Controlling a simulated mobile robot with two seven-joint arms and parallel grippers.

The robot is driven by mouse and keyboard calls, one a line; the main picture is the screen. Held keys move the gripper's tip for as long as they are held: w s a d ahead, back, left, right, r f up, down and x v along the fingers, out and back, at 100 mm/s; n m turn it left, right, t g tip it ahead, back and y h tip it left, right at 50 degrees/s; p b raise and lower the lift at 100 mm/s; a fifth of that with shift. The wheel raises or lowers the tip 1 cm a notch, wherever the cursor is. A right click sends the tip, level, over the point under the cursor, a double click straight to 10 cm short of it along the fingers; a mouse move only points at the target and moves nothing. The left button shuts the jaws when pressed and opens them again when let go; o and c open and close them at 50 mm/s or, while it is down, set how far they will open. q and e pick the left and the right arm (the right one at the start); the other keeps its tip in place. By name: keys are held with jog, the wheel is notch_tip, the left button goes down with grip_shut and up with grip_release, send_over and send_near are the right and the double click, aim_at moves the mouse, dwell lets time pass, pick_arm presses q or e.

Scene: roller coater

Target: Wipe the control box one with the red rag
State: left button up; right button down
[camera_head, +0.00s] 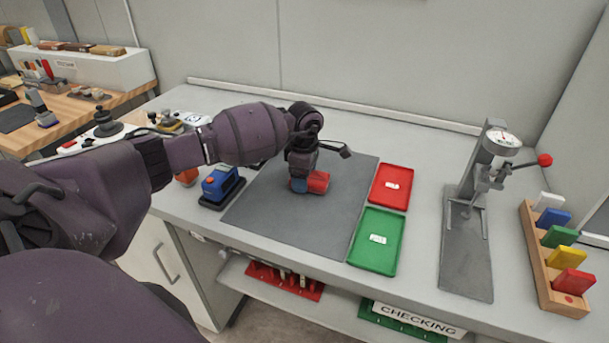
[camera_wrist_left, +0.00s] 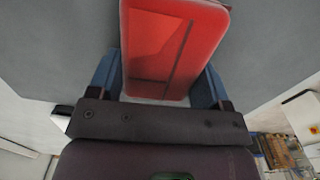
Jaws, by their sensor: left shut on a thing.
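My left gripper (camera_head: 308,184) is low over the grey mat (camera_head: 270,215), its blue fingers on either side of a red, block-shaped thing (camera_head: 318,181). The fingers are shut on it. In the left wrist view this red thing (camera_wrist_left: 172,50) fills the top middle, smooth and straight-edged; I cannot tell whether it is the red rag. A blue box (camera_head: 220,182) with an orange spot on top stands on a dark base left of the mat, apart from the gripper. I cannot tell which thing is control box one. My right gripper is out of view.
A red tray (camera_head: 391,170) and a green tray (camera_head: 360,240) lie right of the mat. A gauge press (camera_head: 480,185) and a wooden rack (camera_head: 535,255) of coloured blocks stand farther right. An orange-red thing (camera_head: 187,176) is partly hidden by my arm. The front of the mat is clear.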

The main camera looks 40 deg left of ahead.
pick_arm(q)
jog(key=o, duration=0.8)
jog(key=shift+w+r, duration=0.1)
jog(key=shift+r, duration=0.2)
jog(key=r, duration=0.9)
jog(key=shift+w+d+r, duration=0.2)
jog(key=shift+w, duration=0.2)
jog(key=shift+r, duration=0.35)
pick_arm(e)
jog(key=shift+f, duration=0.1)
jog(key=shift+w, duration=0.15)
